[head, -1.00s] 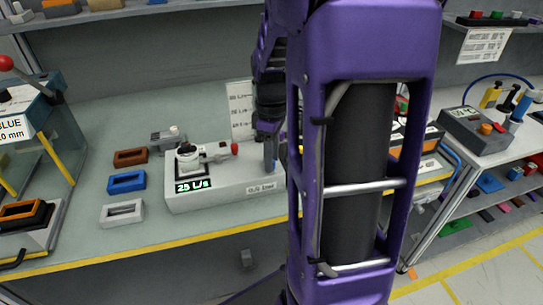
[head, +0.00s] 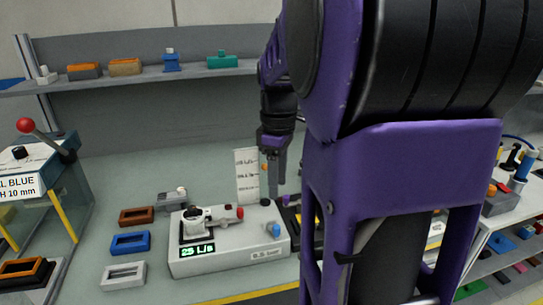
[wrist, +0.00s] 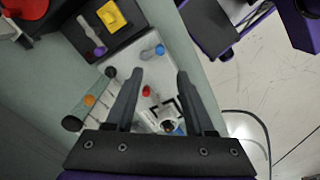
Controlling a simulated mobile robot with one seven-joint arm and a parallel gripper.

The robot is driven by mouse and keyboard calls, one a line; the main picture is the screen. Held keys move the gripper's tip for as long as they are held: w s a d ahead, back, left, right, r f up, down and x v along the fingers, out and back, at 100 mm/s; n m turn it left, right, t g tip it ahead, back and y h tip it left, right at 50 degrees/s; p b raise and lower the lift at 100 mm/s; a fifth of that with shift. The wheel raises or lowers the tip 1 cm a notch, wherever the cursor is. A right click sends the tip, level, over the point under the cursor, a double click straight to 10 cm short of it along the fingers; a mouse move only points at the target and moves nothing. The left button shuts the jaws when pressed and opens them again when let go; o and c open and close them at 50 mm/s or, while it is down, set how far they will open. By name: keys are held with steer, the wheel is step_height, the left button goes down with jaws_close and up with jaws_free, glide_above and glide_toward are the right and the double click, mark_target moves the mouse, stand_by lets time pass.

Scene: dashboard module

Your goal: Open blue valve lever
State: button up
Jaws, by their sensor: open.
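The blue valve lever (head: 273,229) is a small blue knob on the right part of the light grey module box (head: 215,263). In the wrist view, the blue lever (wrist: 160,50) lies just beyond my fingertips, a little above the middle of the gap. My gripper (head: 272,180) points down above and behind the box in the head view, apart from the lever. In the wrist view my gripper (wrist: 160,76) is open, with nothing held between the two dark fingers.
A white valve with a red-tipped lever (head: 239,213) and a green "25 L/s" display (head: 198,249) share the box. A white label sheet (head: 247,175) stands behind it. Blue (head: 130,243), brown and white frames lie to its left. A dark module with a yellow part (wrist: 113,17) is nearby.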

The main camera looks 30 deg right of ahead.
step_height(320, 180, up, 5)
stand_by(0.3)
